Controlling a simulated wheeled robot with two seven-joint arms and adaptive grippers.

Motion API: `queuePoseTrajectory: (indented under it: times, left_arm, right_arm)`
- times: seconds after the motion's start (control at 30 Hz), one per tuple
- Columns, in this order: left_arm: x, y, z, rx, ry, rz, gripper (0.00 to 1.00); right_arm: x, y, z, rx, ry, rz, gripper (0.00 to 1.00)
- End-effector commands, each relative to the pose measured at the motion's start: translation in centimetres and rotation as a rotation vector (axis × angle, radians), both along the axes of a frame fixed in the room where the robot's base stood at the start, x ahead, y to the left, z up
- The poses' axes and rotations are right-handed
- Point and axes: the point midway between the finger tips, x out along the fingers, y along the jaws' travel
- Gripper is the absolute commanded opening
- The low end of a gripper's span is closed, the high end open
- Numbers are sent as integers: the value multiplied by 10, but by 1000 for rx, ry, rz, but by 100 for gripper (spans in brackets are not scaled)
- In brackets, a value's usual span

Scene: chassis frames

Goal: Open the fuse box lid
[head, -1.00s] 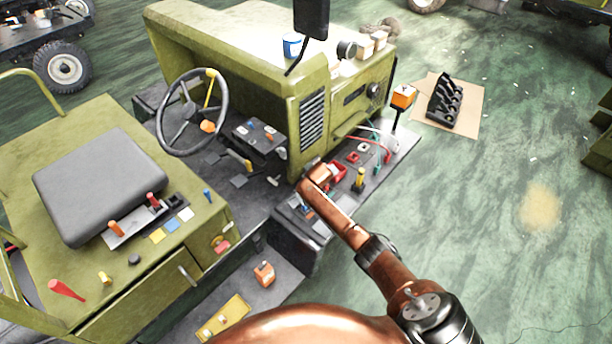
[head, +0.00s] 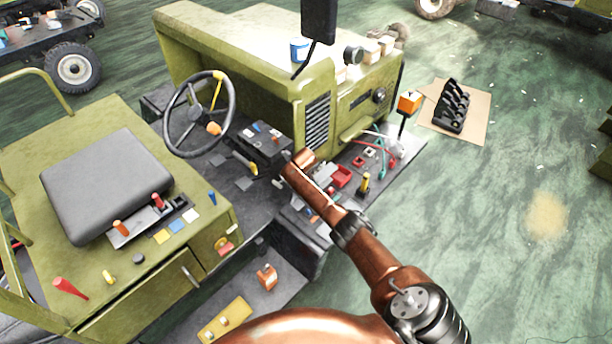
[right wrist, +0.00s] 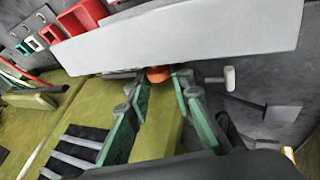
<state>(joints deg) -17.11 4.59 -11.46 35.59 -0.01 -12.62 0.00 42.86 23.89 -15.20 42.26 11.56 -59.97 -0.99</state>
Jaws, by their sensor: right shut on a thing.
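A pale grey flat panel, apparently the fuse box lid (right wrist: 190,35), crosses the top of the right wrist view. An orange knob (right wrist: 158,74) shows at its lower edge. My right gripper (right wrist: 161,82) has its two green-edged fingers on either side of this knob and is shut on it. I cannot tell how far the lid is tilted. In the head view my copper right arm reaches over the vehicle's side ledge, and its end hides the lid and the fingers. My left gripper is in neither view now.
The ledge carries a red open box (head: 342,176), a yellow-topped lever (head: 365,183) and loose cables (head: 385,147). A steering wheel (head: 168,122) and black seat (head: 105,185) are to the left. An orange box on a post (head: 410,102) stands behind. Green floor (head: 490,240) is clear at right.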

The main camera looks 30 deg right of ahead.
Motion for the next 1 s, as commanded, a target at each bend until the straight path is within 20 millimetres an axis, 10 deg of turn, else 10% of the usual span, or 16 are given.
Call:
queuePoseTrajectory:
  times: [0.17, 0.2, 0.43, 1.0]
  left_arm:
    - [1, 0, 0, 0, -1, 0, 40]
    - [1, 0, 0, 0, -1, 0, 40]
    - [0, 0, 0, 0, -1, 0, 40]
    - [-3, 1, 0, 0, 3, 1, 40]
  right_arm:
    - [4, 4, 3, 4, -11, 7, 0]
    - [4, 4, 3, 4, -11, 7, 22]
    - [2, 1, 2, 2, -6, 3, 37]
    - [-7, 7, 18, 1, -6, 5, 37]
